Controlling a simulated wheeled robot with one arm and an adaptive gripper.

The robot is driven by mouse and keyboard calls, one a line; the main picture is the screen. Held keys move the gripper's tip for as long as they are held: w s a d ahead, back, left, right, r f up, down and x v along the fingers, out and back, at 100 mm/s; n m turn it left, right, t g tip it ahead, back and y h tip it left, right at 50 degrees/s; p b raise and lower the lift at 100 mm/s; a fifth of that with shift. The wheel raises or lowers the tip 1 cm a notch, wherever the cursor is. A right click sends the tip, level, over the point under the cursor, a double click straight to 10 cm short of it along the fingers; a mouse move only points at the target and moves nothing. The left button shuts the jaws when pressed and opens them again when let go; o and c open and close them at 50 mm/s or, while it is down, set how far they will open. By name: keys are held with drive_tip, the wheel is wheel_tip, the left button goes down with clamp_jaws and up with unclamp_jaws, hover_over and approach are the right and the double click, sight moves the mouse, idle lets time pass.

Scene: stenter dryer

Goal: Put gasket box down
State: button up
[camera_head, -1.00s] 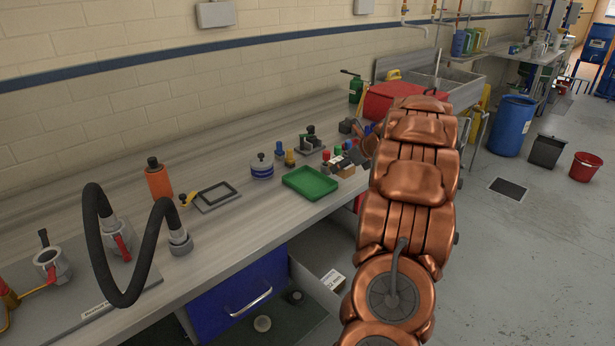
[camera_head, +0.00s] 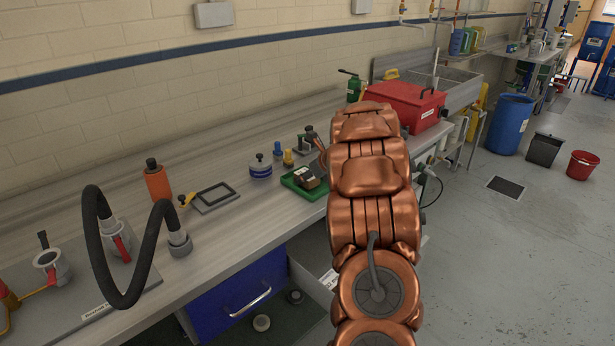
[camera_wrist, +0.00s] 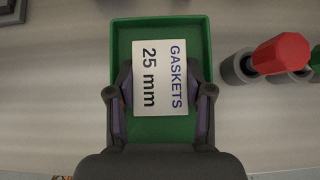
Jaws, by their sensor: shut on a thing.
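The gasket box (camera_wrist: 160,78) shows in the wrist view with a white label reading "GASKETS 25 mm". My gripper (camera_wrist: 160,98) is shut on it, one finger on each side. The box is over the green tray (camera_wrist: 122,42), inside its outline; I cannot tell whether it touches the tray floor. In the head view the tray (camera_head: 289,184) sits on the bench near its front edge, and my gripper (camera_head: 308,178) is over it. My arm hides the tray's right part and most of the box there.
A red-topped fitting (camera_wrist: 281,54) stands right of the tray in the wrist view. In the head view, a blue-and-white pot (camera_head: 261,167) and blue and yellow fittings (camera_head: 288,158) stand behind it. A red toolbox (camera_head: 408,105) is further right. An open drawer (camera_head: 312,275) lies below the bench.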

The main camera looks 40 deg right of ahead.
idle(0.3)
drive_tip(key=o, duration=1.2)
drive_tip(key=shift+f, duration=0.1)
drive_tip(key=shift+c, duration=0.2)
drive_tip(key=shift+r, duration=0.25)
drive_tip(key=v, duration=1.2)
drive_tip(key=shift+a, duration=0.1)
